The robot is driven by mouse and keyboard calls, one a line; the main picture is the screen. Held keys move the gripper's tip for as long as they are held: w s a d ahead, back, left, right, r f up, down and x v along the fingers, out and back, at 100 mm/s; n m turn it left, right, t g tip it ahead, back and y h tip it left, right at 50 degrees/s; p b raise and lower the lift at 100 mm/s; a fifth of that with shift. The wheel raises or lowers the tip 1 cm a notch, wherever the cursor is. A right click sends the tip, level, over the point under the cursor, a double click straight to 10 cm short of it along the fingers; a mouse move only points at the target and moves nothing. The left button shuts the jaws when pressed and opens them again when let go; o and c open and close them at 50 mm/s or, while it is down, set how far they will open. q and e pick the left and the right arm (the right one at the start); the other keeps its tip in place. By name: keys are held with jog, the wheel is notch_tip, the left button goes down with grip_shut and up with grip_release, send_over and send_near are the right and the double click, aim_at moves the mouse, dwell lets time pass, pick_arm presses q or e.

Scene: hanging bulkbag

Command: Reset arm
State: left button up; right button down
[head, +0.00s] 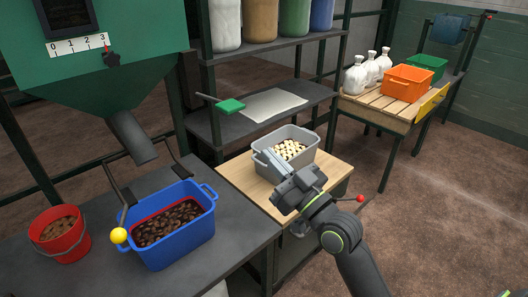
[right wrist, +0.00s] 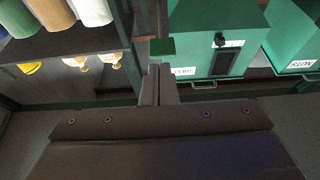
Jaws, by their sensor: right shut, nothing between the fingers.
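My right gripper (head: 270,156) reaches in from the lower right of the head view. Its fingers are shut with nothing between them, over the near left rim of a grey bin (head: 312,160). I cannot tell whether they touch the bin. The bin holds pale pieces and stands on a wooden-topped stand (head: 240,176). In the right wrist view the closed fingers (right wrist: 155,85) point towards green hoppers (right wrist: 212,45) and a shelf. My left gripper is not in view.
A blue bin (head: 205,229) with brown pieces and a red bucket (head: 60,250) stand on the dark table, below a green hopper (head: 110,75). A red-knobbed lever (head: 360,198) is beside my right forearm. An orange bin (head: 402,88) and white jugs stand at the back right.

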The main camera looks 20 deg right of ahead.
jog(key=w+d+f+m+g+h+p, duration=0.2)
jog(key=d+f+h, duration=0.1)
jog(key=f, duration=0.7)
jog(key=w+d+f+m+g+h+p, duration=0.1)
jog(key=w+d+f+g+h, duration=0.15)
jog(key=f, duration=0.75)
jog(key=s+d+f+m+g+h+p, duration=0.1)
jog(key=s+d+f+g, duration=0.15)
jog(key=f, duration=0.65)
jog(key=s+d+f+m+g+h+p, duration=0.1)
jog(key=s+f+g+p, duration=0.15)
jog(key=f, duration=0.55)
jog(key=s+d+f+g+h+p, duration=0.15)
jog(key=s+f+g, duration=0.35)
jog(key=s+f, duration=1.3)
jog(key=s+f+g+p, duration=0.1)
jog(key=s+f+g, duration=0.1)
jog(key=s, duration=1)
jog(key=s+a+f+g+p, duration=0.1)
jog(key=s+f+g, duration=0.2)
jog(key=s, duration=0.9)
jog(key=shift+s+a+f, duration=0.25)
jog(key=shift+a+f, duration=0.05)
jog(key=shift+f, duration=0.15)
